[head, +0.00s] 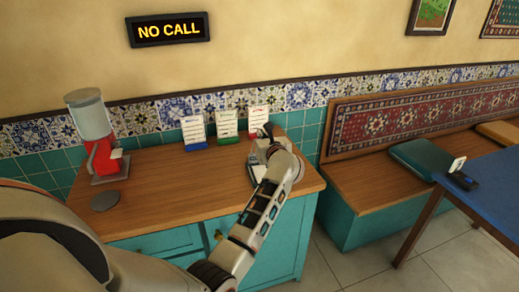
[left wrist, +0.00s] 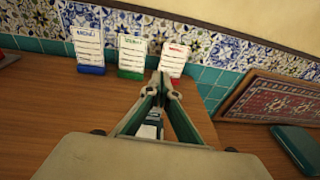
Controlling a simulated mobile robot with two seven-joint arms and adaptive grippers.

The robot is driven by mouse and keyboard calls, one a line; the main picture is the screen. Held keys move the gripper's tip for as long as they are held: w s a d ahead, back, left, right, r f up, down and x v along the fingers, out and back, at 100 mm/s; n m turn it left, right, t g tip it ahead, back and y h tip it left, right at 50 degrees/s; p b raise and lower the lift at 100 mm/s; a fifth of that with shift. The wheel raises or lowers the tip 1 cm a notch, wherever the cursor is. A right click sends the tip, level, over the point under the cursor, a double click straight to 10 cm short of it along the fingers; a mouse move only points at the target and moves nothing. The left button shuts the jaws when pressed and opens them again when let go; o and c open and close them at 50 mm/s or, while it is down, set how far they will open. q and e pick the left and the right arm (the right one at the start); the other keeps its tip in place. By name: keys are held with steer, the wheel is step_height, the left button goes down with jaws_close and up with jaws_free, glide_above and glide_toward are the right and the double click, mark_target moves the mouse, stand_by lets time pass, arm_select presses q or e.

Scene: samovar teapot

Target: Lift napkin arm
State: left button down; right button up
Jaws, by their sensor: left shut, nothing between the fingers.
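My left gripper (head: 265,131) is over the right end of the wooden counter, in front of the red-based card. In the left wrist view its fingers (left wrist: 160,84) come together at the tips, with nothing held. A small grey and dark item (head: 252,172) sits on the counter below and beside the gripper, mostly hidden by my arm. A dark and white part (left wrist: 150,128) shows between the fingers in the left wrist view, lower than the tips. I cannot tell whether this is the napkin holder or its arm. My right gripper is not in view.
Three cards stand along the tiled wall, on blue (head: 196,147), green (head: 228,141) and red bases. A red dispenser (head: 103,158) and a grey disc (head: 105,201) are at the counter's left. A bench (head: 360,185) and blue table (head: 495,185) are at right. The counter's middle is clear.

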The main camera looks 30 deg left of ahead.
arm_select(q)
steer(key=w+a, duration=0.1)
steer(key=w+a+r, duration=0.1)
steer(key=shift+w+a+b, duration=0.25)
steer(key=shift+a+b, duration=0.05)
steer(key=shift+b, duration=0.05)
steer(key=shift+g+h, duration=0.6)
steer(key=w+a, duration=0.1)
steer(key=w+a+p, duration=0.1)
steer(key=w+a, duration=0.1)
steer(key=shift+w+r, duration=0.15)
steer(key=shift+r, duration=0.1)
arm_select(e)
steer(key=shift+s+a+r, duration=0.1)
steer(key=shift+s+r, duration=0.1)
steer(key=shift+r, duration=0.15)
arm_select(q)
steer(key=shift+a, duration=0.1)
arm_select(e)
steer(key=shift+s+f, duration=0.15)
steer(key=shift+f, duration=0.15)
arm_select(q)
steer(key=shift+r, duration=0.15)
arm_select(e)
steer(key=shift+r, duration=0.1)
